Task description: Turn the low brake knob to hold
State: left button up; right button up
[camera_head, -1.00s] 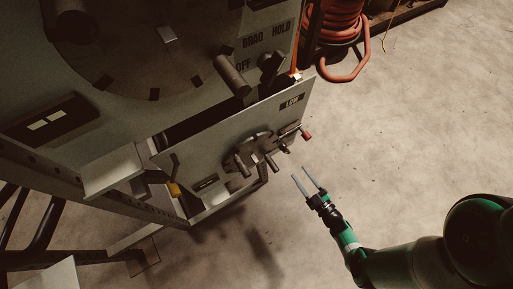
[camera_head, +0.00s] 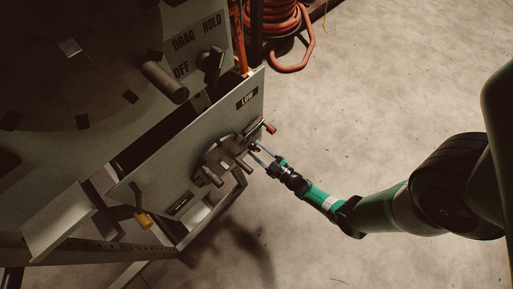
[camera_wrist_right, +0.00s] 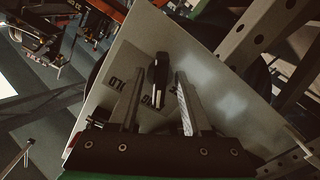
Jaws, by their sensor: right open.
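The low brake knob (camera_wrist_right: 158,78) is black and elongated. In the right wrist view it stands between my right gripper's fingers (camera_wrist_right: 155,95), with a gap on both sides. Partly covered lettering, which seems to include "OLD", shows on the plate beside it. In the head view the panel marked LOW (camera_head: 190,137) carries a round hub with several pegs (camera_head: 222,158). My right gripper (camera_head: 254,150) is open at the right edge of this hub. The small knob cannot be made out clearly there. My left gripper is not in view.
A larger upper panel has a black knob (camera_head: 213,62) by the labels OFF, DRAG and HOLD. A red-tipped lever (camera_head: 268,128) sits just above my right gripper. A yellow-ended handle (camera_head: 143,220) is lower left. A red hose coil (camera_head: 275,22) stands behind. Floor at right is clear.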

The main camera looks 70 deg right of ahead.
jog(key=shift+w+d, duration=0.1)
jog(key=shift+w, duration=0.1)
jog(key=shift+c, duration=0.3)
grip_shut()
jog(key=shift+m, duration=0.4)
jog(key=m, duration=0.5)
jog(key=shift+m, duration=0.3)
jog(key=m, duration=0.5)
jog(key=shift+m, duration=0.3)
